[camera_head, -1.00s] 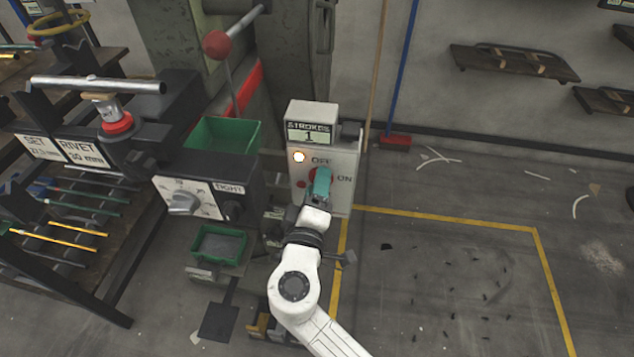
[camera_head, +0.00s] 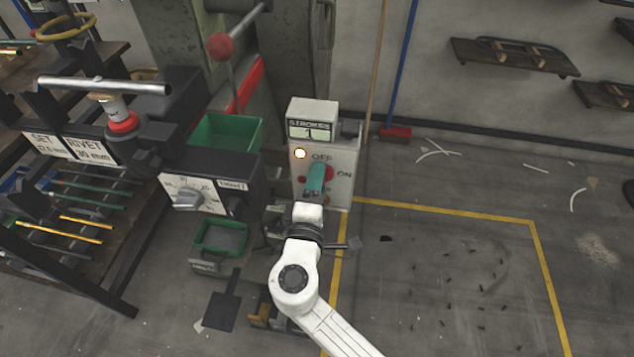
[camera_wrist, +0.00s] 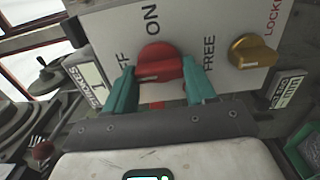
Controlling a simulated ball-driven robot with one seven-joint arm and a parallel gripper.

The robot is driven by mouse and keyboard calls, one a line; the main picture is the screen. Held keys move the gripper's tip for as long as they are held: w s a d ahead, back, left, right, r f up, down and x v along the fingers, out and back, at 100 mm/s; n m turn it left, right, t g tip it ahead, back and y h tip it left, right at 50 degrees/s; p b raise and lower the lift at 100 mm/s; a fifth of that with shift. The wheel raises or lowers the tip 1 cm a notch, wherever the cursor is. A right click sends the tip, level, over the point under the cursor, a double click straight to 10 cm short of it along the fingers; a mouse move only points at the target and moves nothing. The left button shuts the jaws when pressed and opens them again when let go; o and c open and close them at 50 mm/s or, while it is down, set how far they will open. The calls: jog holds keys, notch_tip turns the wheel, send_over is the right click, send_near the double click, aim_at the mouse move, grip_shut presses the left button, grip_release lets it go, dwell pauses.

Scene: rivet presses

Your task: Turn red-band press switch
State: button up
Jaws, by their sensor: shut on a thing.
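The red switch knob (camera_wrist: 158,63) sits on the pale control box (camera_head: 345,165), with ON, OFF and FREE lettered around it in the wrist view. My gripper (camera_wrist: 152,88) has its two teal fingers on either side of the knob and is shut on it. In the head view my gripper (camera_head: 315,179) covers much of the red knob (camera_head: 328,173), with OFF above it and ON to its right. Which mark the knob points at I cannot tell. The press behind carries a red band (camera_head: 248,86). A white lamp (camera_head: 300,153) is lit on the box.
A brass knob (camera_wrist: 252,54) is beside the red one, near LOCKED. The stroke counter (camera_head: 311,133) tops the box. Left are a dial box (camera_head: 205,190), green bins (camera_head: 228,135) and a tool rack (camera_head: 70,225).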

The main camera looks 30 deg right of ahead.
jog(key=o, duration=1)
jog(key=shift+o, duration=0.2)
jog(key=v, duration=1)
jog(key=shift+s+a+p, duration=0.25)
jog(key=shift+s+p, duration=0.05)
jog(key=shift+p, duration=0.05)
